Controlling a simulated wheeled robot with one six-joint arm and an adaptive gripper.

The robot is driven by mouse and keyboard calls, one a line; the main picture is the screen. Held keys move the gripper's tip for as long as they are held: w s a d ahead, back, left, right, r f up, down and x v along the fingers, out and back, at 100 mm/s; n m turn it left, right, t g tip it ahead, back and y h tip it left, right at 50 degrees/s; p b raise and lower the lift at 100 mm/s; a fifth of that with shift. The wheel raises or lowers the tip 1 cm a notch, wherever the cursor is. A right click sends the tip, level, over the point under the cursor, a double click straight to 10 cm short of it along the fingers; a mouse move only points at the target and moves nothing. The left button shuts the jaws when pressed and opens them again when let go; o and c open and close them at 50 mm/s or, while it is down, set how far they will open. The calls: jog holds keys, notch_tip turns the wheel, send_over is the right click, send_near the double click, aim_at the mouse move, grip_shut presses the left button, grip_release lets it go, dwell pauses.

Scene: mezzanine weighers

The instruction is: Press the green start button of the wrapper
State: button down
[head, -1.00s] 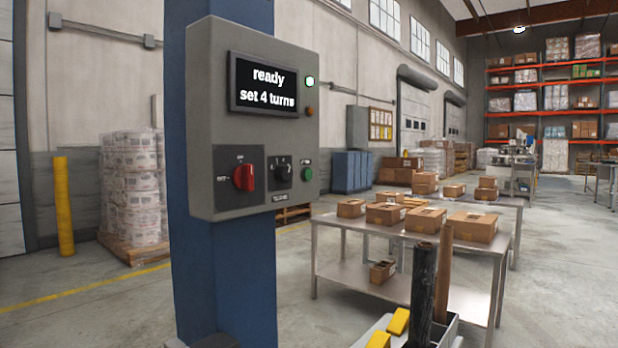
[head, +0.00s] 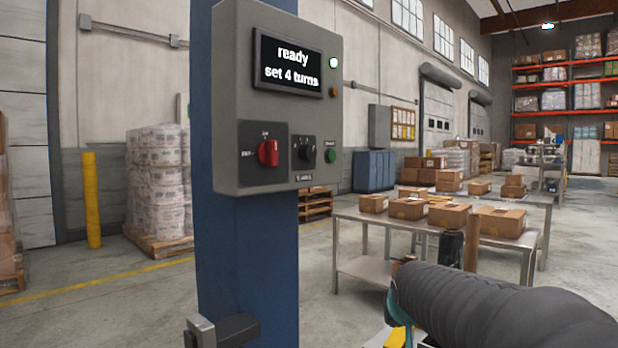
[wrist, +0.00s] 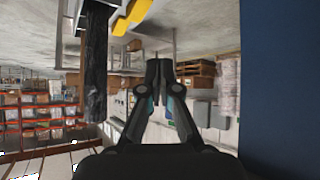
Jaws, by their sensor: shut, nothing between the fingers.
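The wrapper's grey control box (head: 228,110) is mounted on a blue column (head: 245,250) in the head view. Its green start button (head: 330,156) is at the lower right of the face, beside a black knob (head: 308,153) and a red rotary switch (head: 268,153). The screen (head: 288,66) reads "ready, set 4 turns". A bright lamp (head: 334,62) sits above an orange one. In the wrist view my gripper (wrist: 158,68) is shut and empty. The button does not show there. In the head view my dark arm is low at the right, apart from the box.
A steel table (head: 365,272) with cardboard boxes (head: 449,215) stands behind my arm. A wrapped pallet load (head: 158,185) and a yellow post (head: 91,200) are at the left. A dark film roll (wrist: 96,65) hangs left of my gripper in the wrist view.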

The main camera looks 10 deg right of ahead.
aim_at(332, 156)
jog(key=w+d+r+t+b, duration=0.1)
jog(key=w+d+r+t, duration=0.2)
jog(key=w+r+t, duration=0.85)
jog(key=w+a+r+t+y, duration=0.1)
jog(key=a+r, duration=0.1)
jog(key=r, duration=0.8)
jog(key=w+a+r+t+y, duration=0.2)
jog(key=r, duration=0.9)
jog(key=shift+w+a, duration=0.15)
jog(key=w+a+p, duration=0.1)
jog(key=w+a, duration=0.4)
jog(key=w, duration=0.1)
jog(key=shift+w+a, duration=0.35)
jog(key=shift+w, duration=0.05)
jog(key=shift+w+a, duration=0.1)
jog(key=shift+w+a, duration=0.2)
